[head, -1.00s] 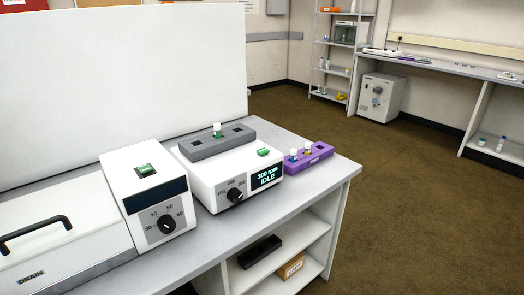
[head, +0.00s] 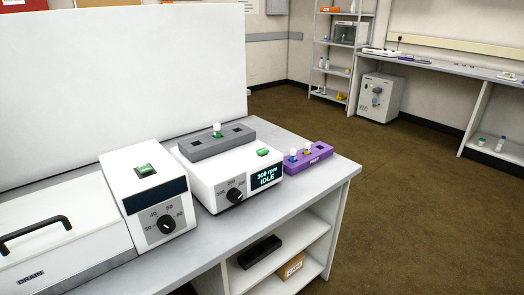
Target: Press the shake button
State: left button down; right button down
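The shaker (head: 213,190) is a white box on the bench, with a knob (head: 235,195) and a dark display (head: 266,177) reading "300 rpm IDLE" on its front. A green button (head: 263,152) sits on its top near the right front corner. A grey rack (head: 215,143) on top of it holds a white-capped vial (head: 217,130). To the left, a second white box (head: 142,182) has its own green button (head: 146,169) and a dial (head: 166,224). Neither of my grippers shows in the head view.
A purple rack (head: 308,158) with two vials stands right of the shaker. A lidded bath (head: 75,250) marked "DRAIN" with a black handle is at the left. A white panel (head: 120,75) rises behind. The bench front edge and right end are bare; open floor lies to the right.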

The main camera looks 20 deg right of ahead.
aim_at(263, 152)
jog(key=k, duration=0.65)
jog(key=z, duration=0.6)
jog(key=i, duration=1.25)
jog(key=u, duration=0.65)
jog(key=i, duration=0.4)
jog(key=u, duration=0.45)
